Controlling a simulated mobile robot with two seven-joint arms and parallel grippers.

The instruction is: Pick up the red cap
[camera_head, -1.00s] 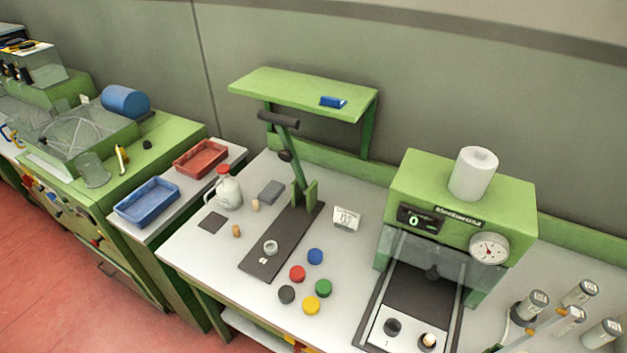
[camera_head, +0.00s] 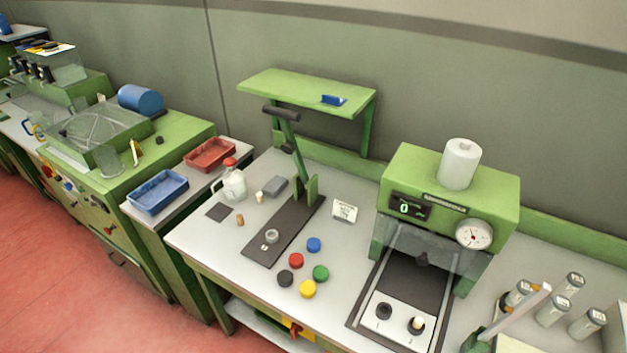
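The red cap (camera_head: 296,261) lies flat on the white worktop, in a loose cluster of round caps. A blue cap (camera_head: 314,244) is behind it to the right, a green cap (camera_head: 320,273) to its right, a black cap (camera_head: 285,278) in front to the left, and a yellow cap (camera_head: 308,289) in front. The red cap is fully visible and stands apart from its neighbours by small gaps. Neither of my grippers shows in the head view.
A lever press with a dark base (camera_head: 262,249) stands left of the caps. A green machine (camera_head: 440,185) with a gauge stands to the right. A white jug (camera_head: 234,184) with a red top is at the back left. Several labelled cylinders (camera_head: 553,310) are at the right.

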